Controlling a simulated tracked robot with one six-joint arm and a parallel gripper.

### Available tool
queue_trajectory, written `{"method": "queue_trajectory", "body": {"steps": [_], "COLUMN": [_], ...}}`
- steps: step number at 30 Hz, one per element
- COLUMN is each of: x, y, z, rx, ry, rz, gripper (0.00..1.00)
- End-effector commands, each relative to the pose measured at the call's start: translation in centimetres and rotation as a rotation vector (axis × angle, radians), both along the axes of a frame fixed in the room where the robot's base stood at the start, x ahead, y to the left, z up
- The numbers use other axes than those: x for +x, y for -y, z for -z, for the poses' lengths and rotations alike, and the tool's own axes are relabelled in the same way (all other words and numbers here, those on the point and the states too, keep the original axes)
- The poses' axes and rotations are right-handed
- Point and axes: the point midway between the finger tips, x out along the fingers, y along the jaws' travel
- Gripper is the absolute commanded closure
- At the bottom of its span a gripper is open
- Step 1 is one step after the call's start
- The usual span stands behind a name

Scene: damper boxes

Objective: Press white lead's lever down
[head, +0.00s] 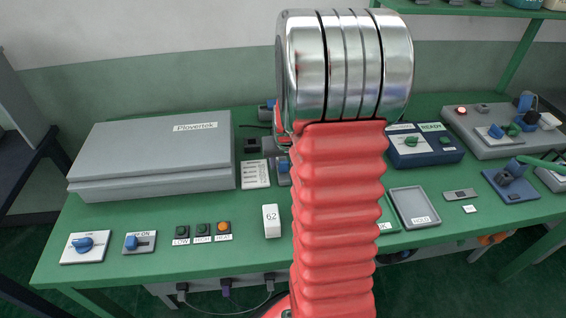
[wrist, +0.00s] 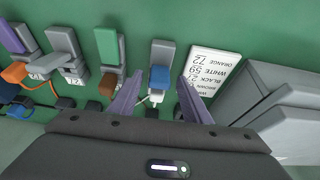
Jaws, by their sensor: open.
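In the wrist view, my gripper (wrist: 160,104) is open, with its two purple-grey fingers spread and nothing between them touching visibly. Ahead of the gap stands a grey lever unit (wrist: 163,52) with a blue block (wrist: 160,78) at its near end. A white lead (wrist: 153,98) shows just below that block, between the fingers. I cannot tell how far the lever is tilted. A label card (wrist: 213,68) lies to its right, with upside-down words including WHITE, ORANGE and BLACK. In the head view my arm hides the gripper and most of the lever units.
More grey lever units (wrist: 66,52) stand left in the wrist view, with orange and brown parts. A grey Plovertek case (head: 150,150) is left of the card in the head view. A white block marked 62 (head: 271,221) and a HOLD tray (head: 414,207) stand nearer the front.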

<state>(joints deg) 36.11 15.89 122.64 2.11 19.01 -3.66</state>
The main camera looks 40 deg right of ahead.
Motion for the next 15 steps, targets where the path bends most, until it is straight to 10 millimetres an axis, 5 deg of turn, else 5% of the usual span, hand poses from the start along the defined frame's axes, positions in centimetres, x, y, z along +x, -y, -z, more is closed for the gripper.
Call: {"method": "queue_trajectory", "body": {"steps": [6,15], "x": [0.0,-0.03], "y": [0.02,0.04], "z": [0.0,-0.01], "rx": [0.0,0.0], "ry": [0.0,0.0], "rz": [0.0,0.001], "gripper": [0.56,0.77]}}
